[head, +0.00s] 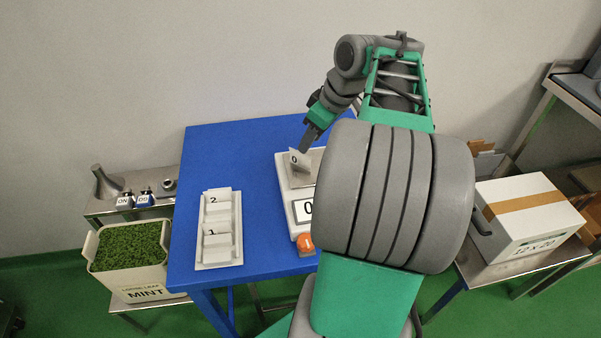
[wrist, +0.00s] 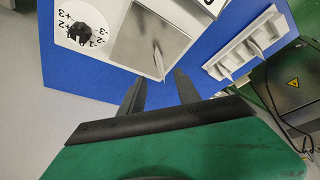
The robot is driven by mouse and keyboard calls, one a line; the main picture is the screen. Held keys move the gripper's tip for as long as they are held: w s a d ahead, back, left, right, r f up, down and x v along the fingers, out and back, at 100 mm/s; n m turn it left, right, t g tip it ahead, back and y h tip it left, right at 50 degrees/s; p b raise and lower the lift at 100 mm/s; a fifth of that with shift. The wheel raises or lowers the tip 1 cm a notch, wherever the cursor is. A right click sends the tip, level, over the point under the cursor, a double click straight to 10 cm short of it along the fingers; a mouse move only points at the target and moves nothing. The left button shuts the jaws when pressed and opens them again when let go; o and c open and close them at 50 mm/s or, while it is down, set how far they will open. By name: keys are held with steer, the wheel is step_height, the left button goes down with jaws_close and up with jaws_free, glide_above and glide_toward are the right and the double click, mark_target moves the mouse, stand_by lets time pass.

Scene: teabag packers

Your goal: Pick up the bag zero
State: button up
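Bag zero (head: 299,161) is a small white bag marked 0. It stands upright on the metal plate of the white scale (head: 284,190) on the blue table. In the wrist view the bag (wrist: 159,66) shows edge-on as a thin white sliver on the shiny plate (wrist: 140,46). My gripper (head: 303,148) is at the bag's top edge in the head view. In the wrist view my gripper (wrist: 159,78) has its two dark fingers apart, with the bag lined up in the gap near the tips. I cannot tell how far the bag reaches between them.
A white rack (head: 237,258) holds bags 1 and 2 on the table's left side. The scale has a dial (wrist: 80,34) and an orange button (head: 305,242). A mint bin (head: 95,268) stands left and a taped carton (head: 512,240) right. My arm hides the table's right part.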

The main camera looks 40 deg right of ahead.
mark_target(300, 154)
steer(key=x, duration=0.7)
steer(key=shift+w+a+f+b, duration=0.1)
steer(key=shift+w+b, duration=0.15)
steer(key=shift+b, duration=0.05)
steer(key=shift+c, duration=0.2)
jaws_close()
